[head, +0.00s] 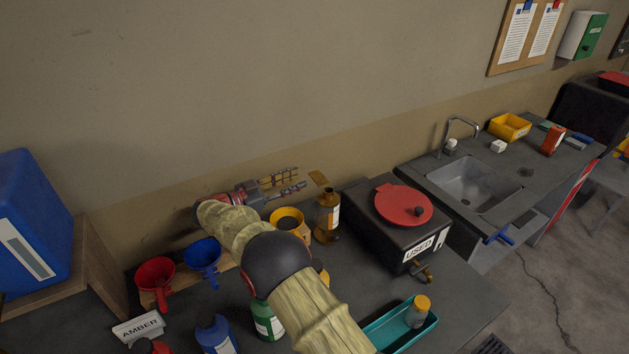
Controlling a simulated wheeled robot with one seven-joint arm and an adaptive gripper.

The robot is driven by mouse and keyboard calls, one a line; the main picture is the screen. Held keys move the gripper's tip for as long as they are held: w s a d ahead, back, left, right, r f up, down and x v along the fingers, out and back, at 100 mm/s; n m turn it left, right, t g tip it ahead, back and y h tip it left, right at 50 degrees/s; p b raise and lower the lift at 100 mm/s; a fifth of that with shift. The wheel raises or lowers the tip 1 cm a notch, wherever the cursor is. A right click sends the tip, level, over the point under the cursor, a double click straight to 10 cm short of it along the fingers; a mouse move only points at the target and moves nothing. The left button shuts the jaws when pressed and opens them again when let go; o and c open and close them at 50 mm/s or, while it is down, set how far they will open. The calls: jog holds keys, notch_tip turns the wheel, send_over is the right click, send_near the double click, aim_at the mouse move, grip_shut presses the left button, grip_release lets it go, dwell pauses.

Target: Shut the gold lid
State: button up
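A gold lid (319,178) stands raised and tilted above the mouth of an amber-brown container (327,220) with a white and orange label. The lid looks like a small flat flap; its hinge is too small to make out. My gripper (299,178) is just left of the raised lid, close to the wall, with its fingers pointing right. The fingers are parted with a gap between them, and nothing shows in the gap. I cannot tell whether a fingertip touches the lid.
A black box labelled USED (398,250) with a red lid (403,204) stands right of the container. A yellow funnel (288,220) is close on its left. Blue (203,257) and red (155,276) funnels, bottles and a teal tray (402,327) crowd the bench.

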aim_at(315, 178)
jog(key=x, duration=0.2)
jog(key=f+b+x, duration=0.1)
jog(key=x, duration=0.4)
jog(key=shift+w+d+f, duration=0.2)
jog(key=shift+d+f, duration=0.05)
jog(key=shift+f, duration=0.15)
jog(key=shift+c, duration=0.7)
grip_shut()
jog(key=shift+f, duration=0.1)
